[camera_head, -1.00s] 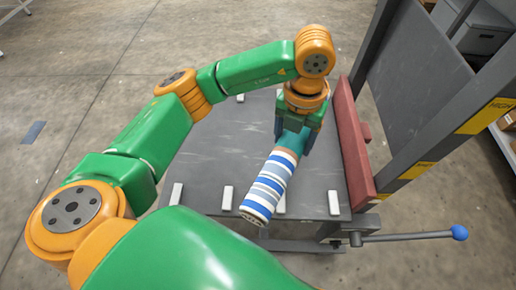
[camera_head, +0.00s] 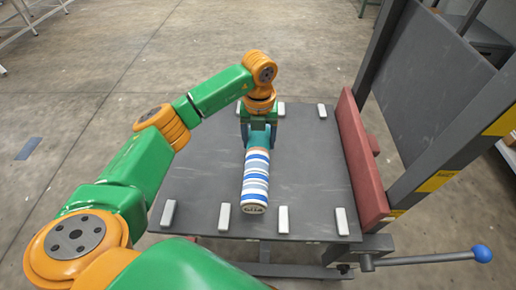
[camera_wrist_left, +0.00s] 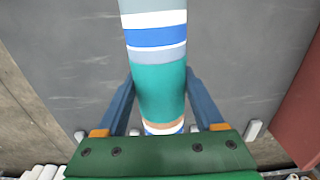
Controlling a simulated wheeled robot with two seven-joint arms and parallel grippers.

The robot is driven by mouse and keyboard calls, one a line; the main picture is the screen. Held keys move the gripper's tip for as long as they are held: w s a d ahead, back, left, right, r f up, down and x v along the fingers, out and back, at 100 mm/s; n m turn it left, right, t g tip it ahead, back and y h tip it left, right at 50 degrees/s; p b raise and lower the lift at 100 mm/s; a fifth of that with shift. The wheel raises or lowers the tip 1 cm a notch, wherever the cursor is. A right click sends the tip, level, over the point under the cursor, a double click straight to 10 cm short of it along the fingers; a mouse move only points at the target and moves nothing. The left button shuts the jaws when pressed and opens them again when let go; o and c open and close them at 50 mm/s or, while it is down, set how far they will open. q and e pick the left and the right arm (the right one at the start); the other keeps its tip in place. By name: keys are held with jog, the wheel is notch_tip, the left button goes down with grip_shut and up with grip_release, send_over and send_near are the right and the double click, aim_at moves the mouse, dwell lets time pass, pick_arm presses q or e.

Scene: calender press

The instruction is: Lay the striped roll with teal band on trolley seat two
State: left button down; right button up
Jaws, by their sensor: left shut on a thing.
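The striped roll (camera_head: 255,184), white, blue and grey with a teal band, is over the trolley's dark top. It points toward the near edge, its marked near end between the two middle front blocks. I cannot tell whether it touches the top. My left gripper (camera_head: 259,138) is shut on its teal band, which also shows between the blue fingers in the left wrist view (camera_wrist_left: 162,92). The trolley (camera_head: 190,185) has a row of white blocks, including this front one (camera_head: 225,217), and another row at the back. My right gripper is not in view.
A red padded bar (camera_head: 358,160) and grey upright frame stand along the trolley's right side. A lever with a blue knob (camera_head: 482,253) sticks out at front right. The trolley top is bare left and right of the roll.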

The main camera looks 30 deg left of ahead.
aim_at(258, 134)
pick_arm(q)
notch_tip(258, 134, down, 3)
jog(key=shift+a+f+b, duration=0.15)
jog(key=shift+f+b, duration=0.05)
jog(key=shift+b, duration=0.15)
grip_release()
jog(key=shift+f, duration=0.1)
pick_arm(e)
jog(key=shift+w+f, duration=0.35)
pick_arm(q)
notch_tip(258, 134, up, 12)
jog(key=shift+f+p, duration=0.1)
jog(key=shift+p, duration=1.15)
jog(key=shift+r, duration=0.25)
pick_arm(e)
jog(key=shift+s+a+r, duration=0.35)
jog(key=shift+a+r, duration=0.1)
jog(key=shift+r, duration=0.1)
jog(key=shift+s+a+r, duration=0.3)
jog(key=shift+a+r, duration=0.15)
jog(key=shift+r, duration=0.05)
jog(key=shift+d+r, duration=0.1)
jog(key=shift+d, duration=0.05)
